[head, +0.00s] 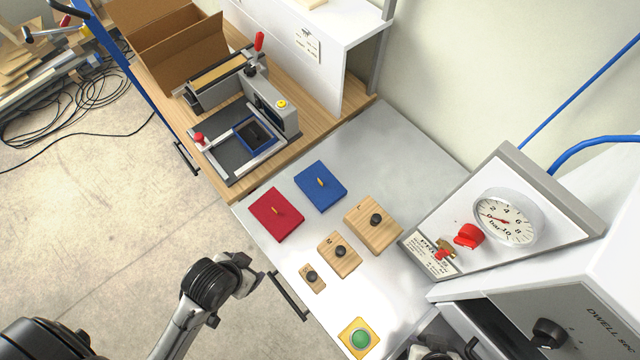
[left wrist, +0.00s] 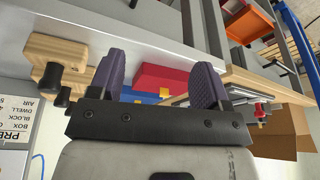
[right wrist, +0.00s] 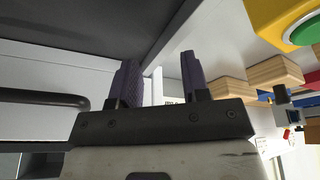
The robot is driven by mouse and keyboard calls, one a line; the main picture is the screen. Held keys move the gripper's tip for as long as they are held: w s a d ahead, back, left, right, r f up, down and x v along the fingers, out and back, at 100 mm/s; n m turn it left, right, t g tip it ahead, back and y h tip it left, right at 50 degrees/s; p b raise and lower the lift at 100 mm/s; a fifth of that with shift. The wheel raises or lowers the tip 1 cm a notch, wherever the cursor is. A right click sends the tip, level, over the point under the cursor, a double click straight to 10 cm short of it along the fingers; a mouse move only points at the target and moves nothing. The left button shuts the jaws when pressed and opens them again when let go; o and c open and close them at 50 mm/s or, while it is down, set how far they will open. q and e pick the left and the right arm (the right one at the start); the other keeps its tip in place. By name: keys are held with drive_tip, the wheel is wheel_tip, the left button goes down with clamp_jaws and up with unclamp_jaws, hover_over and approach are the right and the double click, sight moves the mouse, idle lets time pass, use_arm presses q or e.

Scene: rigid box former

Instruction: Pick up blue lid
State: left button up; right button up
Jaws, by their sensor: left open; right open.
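The blue lid (head: 327,197) is a flat square plate with a small yellow handle, lying on the grey bench in the head view. My left gripper (left wrist: 160,63) is open and empty, some way from the lids. My right gripper (right wrist: 159,62) is open and empty, low at the bench's near end; only dark parts of it show at the head view's bottom edge.
Three wooden blocks with black knobs, including the largest (head: 386,233), sit right of the lids. A green button (head: 360,339) stands at the near end. A box-forming press (head: 236,157) and a cardboard box (head: 160,50) are behind. A gauge panel (head: 545,205) rises at right.

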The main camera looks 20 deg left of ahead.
use_arm(q)
drive_tip(key=shift+d, duration=0.2)
drive_tip(key=shift+a, duration=0.2)
drive_tip(key=c, duration=0.7)
